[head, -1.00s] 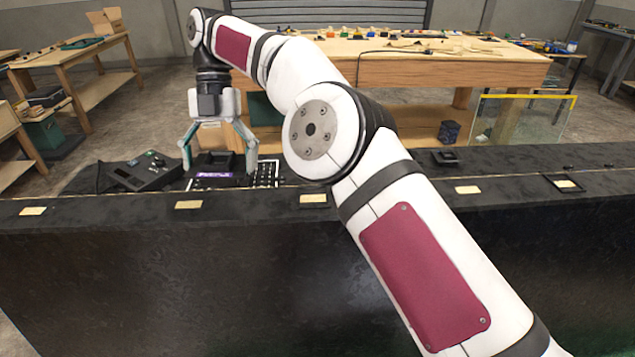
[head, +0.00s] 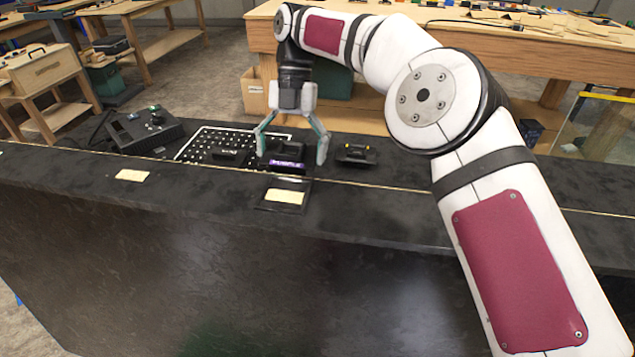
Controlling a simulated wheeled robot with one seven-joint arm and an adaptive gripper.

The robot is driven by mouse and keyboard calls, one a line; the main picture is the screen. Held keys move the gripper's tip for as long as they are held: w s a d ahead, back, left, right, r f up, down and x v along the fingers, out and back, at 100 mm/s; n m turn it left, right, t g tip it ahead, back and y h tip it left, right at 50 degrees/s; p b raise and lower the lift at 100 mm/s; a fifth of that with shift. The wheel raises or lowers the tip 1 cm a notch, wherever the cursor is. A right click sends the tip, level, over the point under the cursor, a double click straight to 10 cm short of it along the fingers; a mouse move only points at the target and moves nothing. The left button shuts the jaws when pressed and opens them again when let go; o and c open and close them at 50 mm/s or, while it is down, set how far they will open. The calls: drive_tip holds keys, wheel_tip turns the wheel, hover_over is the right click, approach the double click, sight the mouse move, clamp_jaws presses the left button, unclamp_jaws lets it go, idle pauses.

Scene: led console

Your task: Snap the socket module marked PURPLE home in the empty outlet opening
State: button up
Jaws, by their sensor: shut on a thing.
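The socket module (head: 287,165) is a black block with a purple label on its front. My gripper (head: 292,155) points down with one finger on each side of the module and is shut on it. The module is low over the black counter (head: 420,177), just behind a dark frame with a cream plate (head: 284,196). I cannot tell whether the module touches the counter. The empty outlet opening is not clearly seen; the module and fingers may cover it.
A perforated board with white dots (head: 203,138) lies left of my gripper, with a black module (head: 230,153) on it. Another black module with yellow marks (head: 356,152) is close on the right. A control box (head: 145,130) stands at the left.

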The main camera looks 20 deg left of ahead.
drive_tip(key=shift+w+d+f+b, duration=0.2)
drive_tip(key=shift+f+b, duration=1.05)
drive_tip(key=shift+f, duration=1.1)
drive_tip(key=shift+w+d+f+b, duration=0.1)
drive_tip(key=shift+w+f+b, duration=0.15)
drive_tip(key=shift+f+b, duration=1.55)
drive_tip(key=shift+w+d+f+b, duration=0.15)
drive_tip(key=shift+f+b, duration=0.5)
drive_tip(key=shift+f, duration=2.3)
drive_tip(key=shift+f+b, duration=0.3)
drive_tip(key=shift+f, duration=0.4)
drive_tip(key=o, duration=1)
drive_tip(key=shift+c, duration=0.2)
drive_tip(key=v, duration=0.7)
drive_tip(key=shift+r, duration=0.2)
